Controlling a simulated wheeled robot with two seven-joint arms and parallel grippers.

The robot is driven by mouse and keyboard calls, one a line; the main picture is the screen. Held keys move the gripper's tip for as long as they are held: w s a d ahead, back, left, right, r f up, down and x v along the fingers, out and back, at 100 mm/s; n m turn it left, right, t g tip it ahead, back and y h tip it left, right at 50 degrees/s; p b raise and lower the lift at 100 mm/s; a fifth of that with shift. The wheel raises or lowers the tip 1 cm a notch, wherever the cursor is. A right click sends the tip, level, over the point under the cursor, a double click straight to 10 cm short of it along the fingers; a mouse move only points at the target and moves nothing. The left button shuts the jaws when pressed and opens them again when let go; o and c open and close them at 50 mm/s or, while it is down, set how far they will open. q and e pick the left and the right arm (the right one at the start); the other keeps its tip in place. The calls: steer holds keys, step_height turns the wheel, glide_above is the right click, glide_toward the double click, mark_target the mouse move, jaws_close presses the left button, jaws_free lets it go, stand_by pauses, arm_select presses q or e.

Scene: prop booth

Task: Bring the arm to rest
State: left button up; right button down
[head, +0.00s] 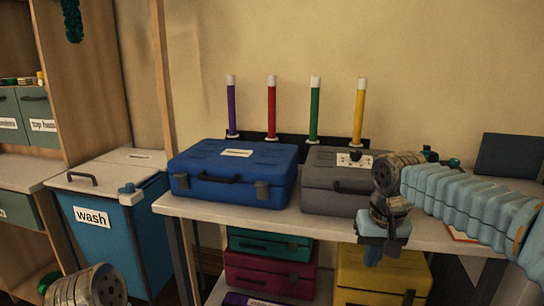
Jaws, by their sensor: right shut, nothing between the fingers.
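My right arm, in a light blue sleeve, comes in from the right over the table. My right gripper (373,253) hangs down at the table's front edge, in front of the grey case. Its fingers are shut and hold nothing. Part of my left arm shows at the bottom left corner, but its gripper is out of view.
A blue case (232,175) and a grey case (325,190) stand on the table (250,215). Four-coloured wands stand in a black rack (340,142) behind. Cases (262,275) are stacked below. A blue wash bin (110,235) stands left.

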steer(key=a+f+n+g+y, duration=0.1)
steer(key=a+f, duration=0.2)
steer(key=f, duration=1)
steer(key=a+f+y, duration=0.1)
steer(key=a+f, duration=0.3)
steer(key=f, duration=0.9)
steer(key=s+a+f+m+y, duration=0.1)
steer(key=s+a+f+m, duration=0.1)
steer(key=s+f, duration=1.7)
steer(key=shift+a+f+y, duration=0.4)
steer(key=shift+a, duration=0.2)
steer(key=shift+w, duration=0.1)
